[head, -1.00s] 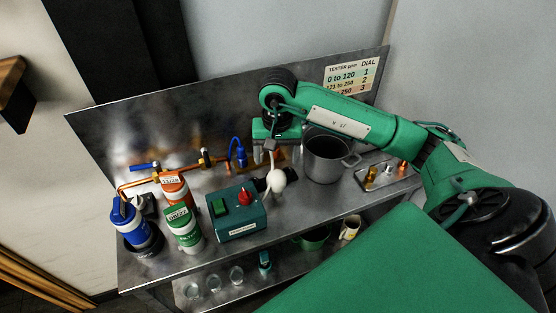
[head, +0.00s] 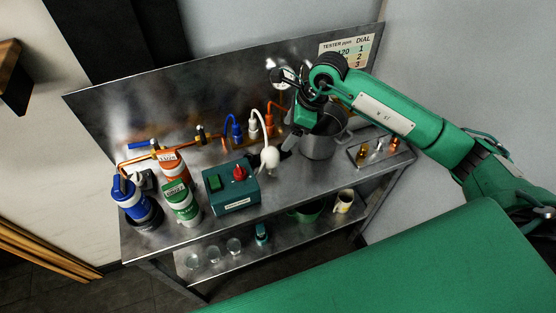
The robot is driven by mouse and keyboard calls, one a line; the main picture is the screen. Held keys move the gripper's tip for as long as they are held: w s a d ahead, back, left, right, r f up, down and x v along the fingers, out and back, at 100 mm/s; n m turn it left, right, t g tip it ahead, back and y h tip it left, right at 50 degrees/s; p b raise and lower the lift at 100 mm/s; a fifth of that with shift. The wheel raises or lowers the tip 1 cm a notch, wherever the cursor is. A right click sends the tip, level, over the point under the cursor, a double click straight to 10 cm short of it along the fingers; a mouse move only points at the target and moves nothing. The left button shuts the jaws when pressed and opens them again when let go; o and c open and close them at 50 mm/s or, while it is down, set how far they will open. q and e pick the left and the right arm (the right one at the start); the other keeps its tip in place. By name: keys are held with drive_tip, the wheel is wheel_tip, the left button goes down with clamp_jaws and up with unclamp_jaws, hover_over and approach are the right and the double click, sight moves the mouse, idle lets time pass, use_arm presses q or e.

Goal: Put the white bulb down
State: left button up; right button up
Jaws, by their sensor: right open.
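The white bulb (head: 269,159) sits at the right rear corner of the teal box, with a thin white tube arching up from it toward the back of the bench. Whether its underside touches the bench is hard to tell. My right gripper (head: 290,138) is open, above and to the right of the bulb, in front of the steel pot, and looks apart from the bulb. Its fingertips are small and partly lost against dark parts. My left gripper is not in view.
The teal box (head: 232,195) has a red knob and green switch. A steel pot (head: 318,146) stands right of the bulb. Blue, green and orange canisters stand left, the green one here (head: 182,203). A tray with small bottles (head: 378,150) is at the right end. A lower shelf holds glasses (head: 234,246).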

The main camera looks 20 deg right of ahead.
sight(276, 150)
drive_tip(key=p+x, duration=0.2)
drive_tip(key=x, duration=0.5)
drive_tip(key=shift+a+f, duration=0.15)
drive_tip(key=shift+f, duration=0.15)
drive_tip(key=shift+a+f+p, duration=0.15)
drive_tip(key=shift+f+p, duration=0.3)
drive_tip(key=shift+p, duration=0.2)
drive_tip(key=p+x, duration=0.1)
drive_tip(key=x, duration=0.2)
drive_tip(key=shift+w+f+p, duration=0.1)
drive_tip(key=shift+f+p, duration=0.05)
drive_tip(key=shift+p, duration=0.25)
drive_tip(key=shift+a+f, duration=0.15)
drive_tip(key=shift+f, duration=0.45)
drive_tip(key=shift+w, duration=0.1)
drive_tip(key=c, duration=1.2)
drive_tip(key=shift+r, duration=0.1)
